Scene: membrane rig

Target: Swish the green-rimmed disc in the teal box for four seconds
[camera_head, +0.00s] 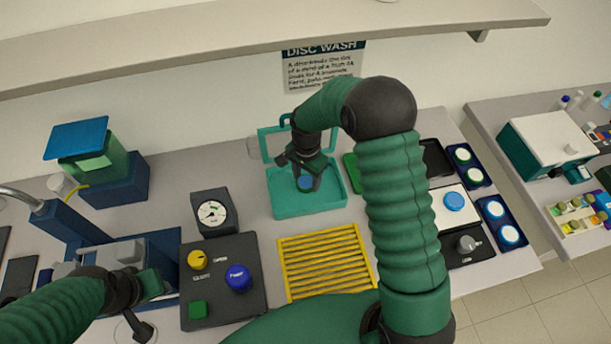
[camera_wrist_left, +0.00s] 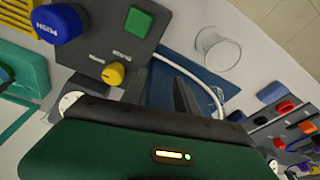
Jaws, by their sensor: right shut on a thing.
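The teal box (camera_head: 282,206) stands at the back middle of the table in the head view, open at the top. My right gripper (camera_head: 305,178) reaches down into it from above, shut on a small disc (camera_head: 306,184). A blue patch of that disc shows; its rim is too small to make out. I cannot tell whether it touches the box floor. My left gripper (camera_head: 145,308) is low at the left, apart from the box. In the left wrist view its fingers (camera_wrist_left: 160,92) are apart with nothing between them.
A yellow slatted rack (camera_head: 325,262) lies in front of the box. A control panel (camera_head: 222,290) with knobs and a dial gauge (camera_head: 213,212) stand left of it. Green-rimmed discs (camera_head: 463,155) and blue-rimmed discs (camera_head: 494,208) sit in trays at right. A blue disc (camera_head: 454,201) lies on a white plate.

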